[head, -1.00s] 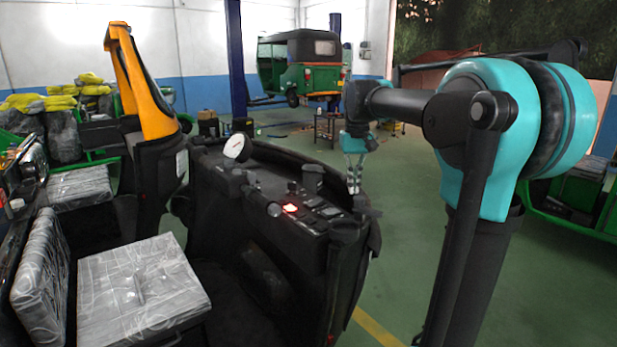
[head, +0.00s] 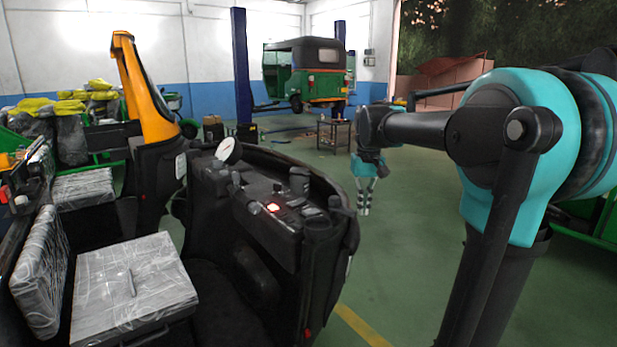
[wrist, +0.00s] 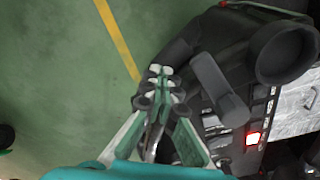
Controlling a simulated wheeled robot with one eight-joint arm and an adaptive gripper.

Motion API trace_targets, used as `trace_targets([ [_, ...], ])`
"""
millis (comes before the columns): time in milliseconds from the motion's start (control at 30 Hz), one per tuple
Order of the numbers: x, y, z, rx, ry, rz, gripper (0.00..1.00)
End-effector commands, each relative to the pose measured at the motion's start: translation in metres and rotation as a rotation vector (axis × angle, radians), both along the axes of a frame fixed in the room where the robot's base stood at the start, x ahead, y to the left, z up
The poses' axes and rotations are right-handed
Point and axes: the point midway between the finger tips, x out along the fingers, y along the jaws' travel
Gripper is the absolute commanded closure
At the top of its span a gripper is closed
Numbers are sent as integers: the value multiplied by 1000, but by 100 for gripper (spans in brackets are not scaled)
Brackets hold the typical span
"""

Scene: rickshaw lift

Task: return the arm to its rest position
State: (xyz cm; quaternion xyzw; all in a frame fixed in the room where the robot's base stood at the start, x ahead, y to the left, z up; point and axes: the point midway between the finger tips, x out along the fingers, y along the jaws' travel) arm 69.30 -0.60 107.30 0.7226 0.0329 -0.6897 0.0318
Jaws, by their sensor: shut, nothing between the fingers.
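My gripper (head: 364,210) hangs pointing down in the head view, to the right of the black control console (head: 285,210). It is apart from the console and over the green floor. My teal and black arm stands at the right of that view. In the wrist view my gripper (wrist: 160,72) has its fingertips together with nothing held. The console (wrist: 222,95) shows there beside the fingers, with a lit red button (wrist: 253,138).
A green rickshaw (head: 318,75) is raised on blue lift posts at the back. A small table (head: 333,133) stands nearby. The floor (head: 410,250) right of the console is open.

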Motion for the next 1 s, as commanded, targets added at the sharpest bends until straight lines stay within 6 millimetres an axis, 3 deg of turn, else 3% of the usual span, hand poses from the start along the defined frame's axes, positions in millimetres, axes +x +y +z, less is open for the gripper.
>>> trace_targets([
  [367,-46,-13,-76,7,-93,-28,100],
  [467,-74,-18,-113,11,-138,-41,100],
  [600,-127,-27,-174,14,-219,-64,100],
  [700,-162,-31,-207,17,-265,-77,100],
  [833,-191,-33,-233,18,-307,-89,100],
  [1000,-204,-34,-244,19,-324,-93,100],
])
